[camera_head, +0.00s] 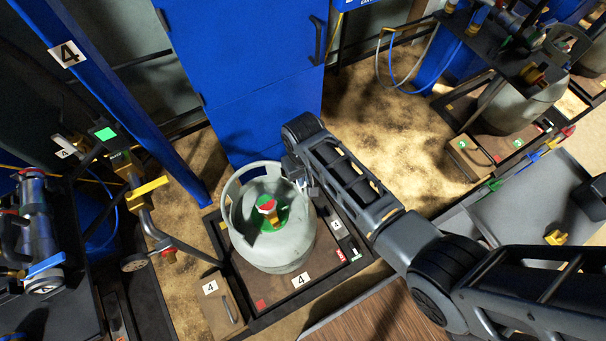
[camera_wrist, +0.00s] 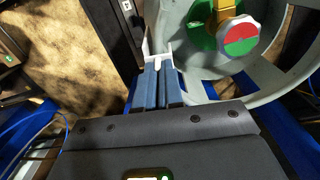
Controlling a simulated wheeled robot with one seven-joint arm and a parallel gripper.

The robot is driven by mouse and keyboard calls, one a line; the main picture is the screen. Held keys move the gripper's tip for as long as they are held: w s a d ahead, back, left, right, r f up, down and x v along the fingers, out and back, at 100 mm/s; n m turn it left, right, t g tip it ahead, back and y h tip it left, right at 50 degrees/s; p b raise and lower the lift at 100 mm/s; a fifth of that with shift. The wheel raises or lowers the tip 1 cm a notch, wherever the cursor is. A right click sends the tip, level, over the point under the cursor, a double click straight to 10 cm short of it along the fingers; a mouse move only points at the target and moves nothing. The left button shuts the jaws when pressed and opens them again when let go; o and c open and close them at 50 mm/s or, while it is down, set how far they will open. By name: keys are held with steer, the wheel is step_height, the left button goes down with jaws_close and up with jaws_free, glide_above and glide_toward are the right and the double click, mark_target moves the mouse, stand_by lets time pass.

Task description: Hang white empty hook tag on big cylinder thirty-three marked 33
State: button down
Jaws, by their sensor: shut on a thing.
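A big grey-green gas cylinder (camera_head: 272,247) stands upright on the scale platform marked 4 in the head view. Its collar ring and its red, green and gold valve also show in the wrist view, where the collar (camera_wrist: 176,22) fills the upper right. No number 33 is readable on it. My gripper (camera_head: 308,187) is at the collar's right side. In the wrist view its blue fingers (camera_wrist: 158,70) are shut on a small white piece, the hook tag (camera_wrist: 148,46). The tag is right beside the collar's edge; I cannot tell whether it touches or hooks over it.
The scale platform (camera_head: 240,290) has a dark frame around the cylinder. A blue cabinet (camera_head: 240,80) stands close behind it. A hose and yellow-handled filling head (camera_head: 148,188) are at left. Another cylinder (camera_head: 512,105) stands on a scale at upper right. Open floor lies between.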

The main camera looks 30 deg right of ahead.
steer(key=shift+d, duration=0.1)
steer(key=c, duration=1.2)
jaws_free()
steer(key=shift+r, duration=0.15)
steer(key=shift+r+p, duration=2.15)
steer(key=shift+r, duration=1.5)
